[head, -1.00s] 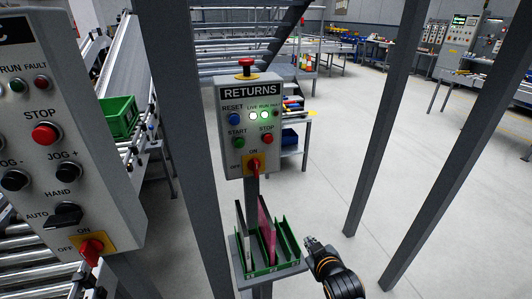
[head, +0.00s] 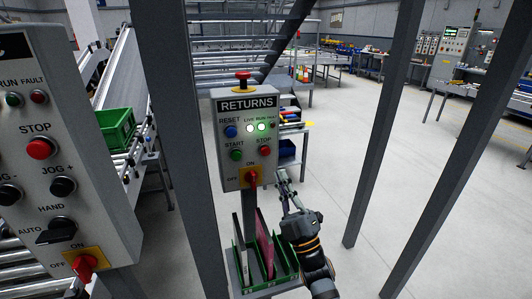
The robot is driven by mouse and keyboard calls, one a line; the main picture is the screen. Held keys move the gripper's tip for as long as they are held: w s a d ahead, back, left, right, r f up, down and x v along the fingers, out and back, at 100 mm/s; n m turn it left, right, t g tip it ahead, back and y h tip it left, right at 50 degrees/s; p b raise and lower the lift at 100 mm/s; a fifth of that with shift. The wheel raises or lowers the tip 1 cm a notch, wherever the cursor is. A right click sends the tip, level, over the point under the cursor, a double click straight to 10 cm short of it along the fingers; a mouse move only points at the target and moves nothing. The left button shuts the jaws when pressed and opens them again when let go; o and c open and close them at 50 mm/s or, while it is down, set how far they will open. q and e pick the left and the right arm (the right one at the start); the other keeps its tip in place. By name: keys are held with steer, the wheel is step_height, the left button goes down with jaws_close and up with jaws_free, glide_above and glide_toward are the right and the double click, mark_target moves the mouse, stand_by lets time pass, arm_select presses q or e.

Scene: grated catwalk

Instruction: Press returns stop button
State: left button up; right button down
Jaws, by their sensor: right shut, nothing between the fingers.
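The returns panel (head: 246,139) is a grey box on a post in the middle of the head view, labelled RETURNS. Its red stop button (head: 265,152) sits at the right of the lower button row, under the word STOP. The green start button (head: 237,154) is left of it, and the blue reset button (head: 231,131) is above that. Two indicator lamps glow white-green. My right gripper (head: 283,176) is shut and empty, pointing up just right of the panel's lower right edge, below and right of the stop button and apart from it. My left gripper is not in view.
A red rotary switch (head: 252,178) is low on the panel, and a red mushroom button (head: 243,78) is on top. A green rack (head: 283,268) with upright boards stands below. A second panel (head: 60,150) with another stop button is at left. Dark posts flank the space.

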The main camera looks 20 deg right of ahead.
mark_target(265, 149)
steer(key=shift+w, duration=0.15)
steer(key=w+b, duration=0.2)
steer(key=w, duration=0.6)
steer(key=shift+w+a+b, duration=0.15)
steer(key=shift+w+b, duration=0.15)
steer(key=shift+b, duration=0.1)
stand_by(1.1)
steer(key=shift+w, duration=0.45)
steer(key=shift+w+b, duration=0.65)
steer(key=shift+w, duration=0.1)
stand_by(0.8)
steer(key=shift+s, duration=0.1)
steer(key=shift+s+p, duration=0.55)
steer(key=shift+s, duration=0.55)
